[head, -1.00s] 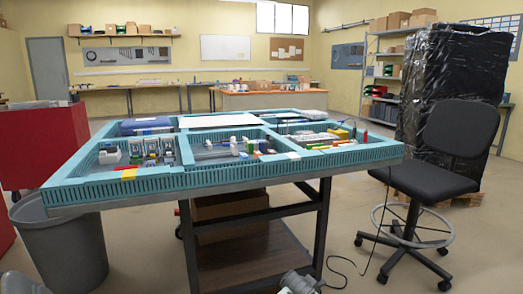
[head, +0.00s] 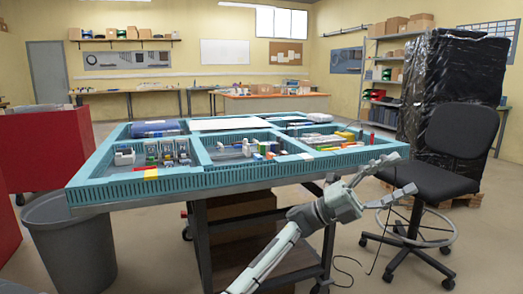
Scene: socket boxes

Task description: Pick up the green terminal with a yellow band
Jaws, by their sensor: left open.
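A teal divided tray (head: 235,178) on a dark-legged cart holds many small parts. Small coloured parts (head: 258,150), some green, yellow, orange and red, lie in its front middle compartment. A yellow-green piece (head: 345,135) lies in the right compartment. They are too small to tell which one is the green terminal with a yellow band. My left gripper (head: 402,173) is open and empty, its fingers spread, just off the tray's front right corner. My right gripper is not in view.
A black swivel chair (head: 455,130) stands close to the right of the tray and my left gripper. A grey bin (head: 70,245) stands at the left below the tray. A red cabinet (head: 45,145) is behind it. A black-wrapped stack (head: 465,80) stands behind the chair.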

